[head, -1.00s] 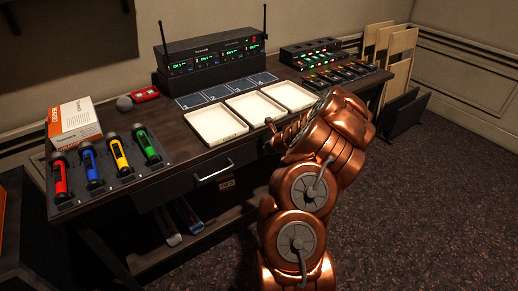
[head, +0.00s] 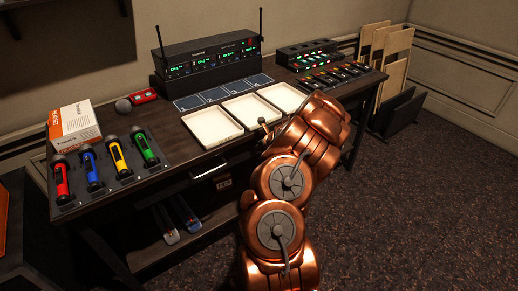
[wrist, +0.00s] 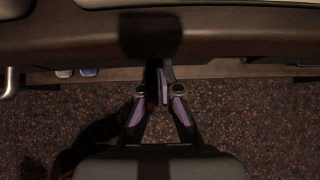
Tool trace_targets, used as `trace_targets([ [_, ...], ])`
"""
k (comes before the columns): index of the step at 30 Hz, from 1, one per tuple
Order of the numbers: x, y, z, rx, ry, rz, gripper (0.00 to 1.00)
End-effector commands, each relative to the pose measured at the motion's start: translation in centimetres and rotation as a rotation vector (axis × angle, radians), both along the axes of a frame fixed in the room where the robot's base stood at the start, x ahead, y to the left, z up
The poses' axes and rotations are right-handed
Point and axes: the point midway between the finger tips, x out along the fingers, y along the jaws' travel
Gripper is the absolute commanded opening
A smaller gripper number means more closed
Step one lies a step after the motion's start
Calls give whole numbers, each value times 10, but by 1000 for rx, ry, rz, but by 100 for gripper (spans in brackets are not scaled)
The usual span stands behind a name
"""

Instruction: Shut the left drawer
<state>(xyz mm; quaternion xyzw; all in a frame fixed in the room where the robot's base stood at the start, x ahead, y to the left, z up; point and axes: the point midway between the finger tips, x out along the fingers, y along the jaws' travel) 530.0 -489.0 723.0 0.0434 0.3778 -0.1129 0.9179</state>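The left drawer (head: 172,192) is a dark front under the left half of the desk in the head view, with a pale bar handle (head: 209,171). It seems to stand a little proud of the desk edge; I cannot tell exactly how far. A metal handle end (wrist: 9,82) shows at the left edge of the wrist view. In the head view my copper arm hides the gripper.
White trays (head: 212,141) lie along the desk (head: 110,200) front. A low shelf (head: 160,252) lies below the drawer.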

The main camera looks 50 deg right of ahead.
Motion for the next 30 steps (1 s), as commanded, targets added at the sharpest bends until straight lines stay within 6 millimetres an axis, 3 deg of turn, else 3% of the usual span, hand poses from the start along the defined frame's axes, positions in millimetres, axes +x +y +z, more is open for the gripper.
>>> trace_targets([
  [6, -20, 14, -2, 9, 0, 6, 0],
  [30, -87, 25, 63, 6, 5, 1, 0],
])
